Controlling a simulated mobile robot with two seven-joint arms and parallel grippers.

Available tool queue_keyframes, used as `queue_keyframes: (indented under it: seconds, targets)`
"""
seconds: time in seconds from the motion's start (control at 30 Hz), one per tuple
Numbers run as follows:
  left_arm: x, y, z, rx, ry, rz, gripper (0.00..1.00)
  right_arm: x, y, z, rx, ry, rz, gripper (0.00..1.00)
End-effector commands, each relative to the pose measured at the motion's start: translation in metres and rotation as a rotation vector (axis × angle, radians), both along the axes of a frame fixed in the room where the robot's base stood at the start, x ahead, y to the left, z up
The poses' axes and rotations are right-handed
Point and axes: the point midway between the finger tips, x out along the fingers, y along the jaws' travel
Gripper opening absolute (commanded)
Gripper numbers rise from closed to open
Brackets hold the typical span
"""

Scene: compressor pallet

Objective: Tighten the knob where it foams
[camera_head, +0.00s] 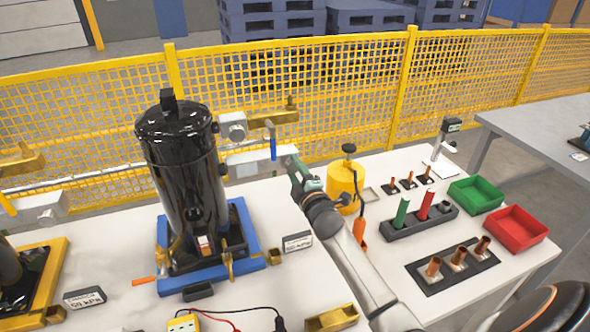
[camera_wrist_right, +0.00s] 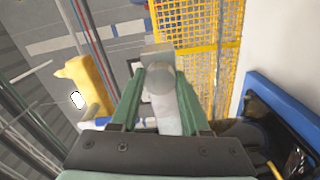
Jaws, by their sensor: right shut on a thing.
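A black compressor tank (camera_head: 185,165) stands upright on a blue pallet frame (camera_head: 245,225). To its right are a grey fitting (camera_head: 233,127) and a pale pipe fitting (camera_head: 245,163) with a blue lever (camera_head: 271,138). My right gripper (camera_head: 297,172) is at the right end of the pale fitting. In the wrist view, its green fingers (camera_wrist_right: 160,85) are shut on a pale grey rounded part (camera_wrist_right: 160,78), which looks like the knob; the fingers hide its sides. I cannot make out foam in either view. My left gripper is not in view.
A yellow container (camera_head: 343,183) stands close right of my right gripper. Beyond it are a dark holder (camera_head: 420,222) with green and red sticks, a green bin (camera_head: 475,194) and a red bin (camera_head: 515,229). A yellow mesh fence (camera_head: 330,90) runs behind the white table.

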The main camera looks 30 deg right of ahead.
Motion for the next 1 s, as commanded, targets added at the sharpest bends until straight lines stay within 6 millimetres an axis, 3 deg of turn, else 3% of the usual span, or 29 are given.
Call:
queue_keyframes:
  seconds: [0.03,0.07,0.3,0.67,0.87,1.0]
  targets:
    - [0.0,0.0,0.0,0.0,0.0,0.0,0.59,0.0,0.0,-0.001,-0.001,0.001,0.0,0.0]
    - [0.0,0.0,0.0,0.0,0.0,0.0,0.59,0.0,0.0,-0.001,-0.001,0.001,0.0,0.47]
    - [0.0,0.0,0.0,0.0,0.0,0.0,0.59,0.0,0.0,0.0,-0.002,0.001,0.0,0.74]
    - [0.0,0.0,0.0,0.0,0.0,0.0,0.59,-0.004,0.001,-0.001,-0.001,0.002,0.0,0.76]
    - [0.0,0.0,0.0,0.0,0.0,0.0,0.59,-0.028,0.007,-0.001,-0.001,0.002,0.0,0.76]
    - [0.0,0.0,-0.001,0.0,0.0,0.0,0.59,-0.055,0.013,-0.002,-0.002,0.004,0.001,0.76]
